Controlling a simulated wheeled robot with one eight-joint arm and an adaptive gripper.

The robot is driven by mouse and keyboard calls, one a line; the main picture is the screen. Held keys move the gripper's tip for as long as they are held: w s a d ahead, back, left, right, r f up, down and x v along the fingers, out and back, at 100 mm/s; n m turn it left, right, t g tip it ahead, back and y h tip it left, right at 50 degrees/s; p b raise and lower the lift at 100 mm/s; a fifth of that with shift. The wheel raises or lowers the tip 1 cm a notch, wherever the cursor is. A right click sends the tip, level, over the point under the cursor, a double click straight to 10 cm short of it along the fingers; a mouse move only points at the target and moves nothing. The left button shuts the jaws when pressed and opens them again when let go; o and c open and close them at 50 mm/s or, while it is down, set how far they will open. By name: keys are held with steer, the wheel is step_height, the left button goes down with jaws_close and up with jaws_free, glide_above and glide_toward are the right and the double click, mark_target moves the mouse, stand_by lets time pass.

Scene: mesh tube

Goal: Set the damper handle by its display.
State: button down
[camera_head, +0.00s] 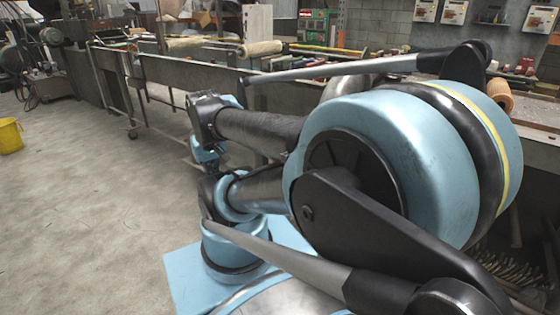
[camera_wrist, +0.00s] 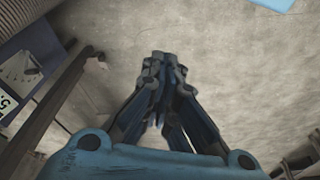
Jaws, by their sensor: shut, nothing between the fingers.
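In the wrist view my gripper (camera_wrist: 164,66) is shut and empty, its fingertips together above the bare floor. A partly cut-off display (camera_wrist: 4,103) at the left edge shows dark characters on white, with a "5" readable. It is on a dark blue panel (camera_wrist: 38,48) that also bears a pale picture. A long greyish-brown bar (camera_wrist: 58,100) slants beside the panel, left of my gripper and apart from it. I cannot tell whether this bar is the damper handle. In the head view I cannot make out the handle or display, and my own arm covers much of the picture.
A ribbed tube (camera_wrist: 18,14) shows at the wrist view's upper left. In the head view a long metal bench (camera_head: 165,78) runs along the back. A yellow bucket (camera_head: 10,136) stands at far left. The concrete floor (camera_head: 90,220) is clear at left.

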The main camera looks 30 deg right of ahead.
steer(key=w+d+r+m+h, duration=0.15)
steer(key=w+d+m, duration=0.25)
steer(key=w+d, duration=0.55)
steer(key=w+d+r+m, duration=0.3)
steer(key=w+d, duration=0.4)
steer(key=w, duration=0.6)
steer(key=w+d+f+m+h, duration=0.1)
steer(key=w+d+f+m, duration=0.1)
steer(key=w+d+f, duration=0.5)
steer(key=w+d+f+m+g, duration=0.15)
steer(key=d+f, duration=0.25)
steer(key=d, duration=0.6)
steer(key=w+d+f+m+h, duration=0.1)
steer(key=w+d+f+m, duration=0.2)
steer(key=d+f, duration=0.45)
steer(key=x, duration=0.7)
steer(key=d+x, duration=0.1)
steer(key=x, duration=0.2)
steer(key=shift+f, duration=0.9)
steer(key=shift+s+d+f, duration=0.1)
steer(key=shift+d, duration=0.1)
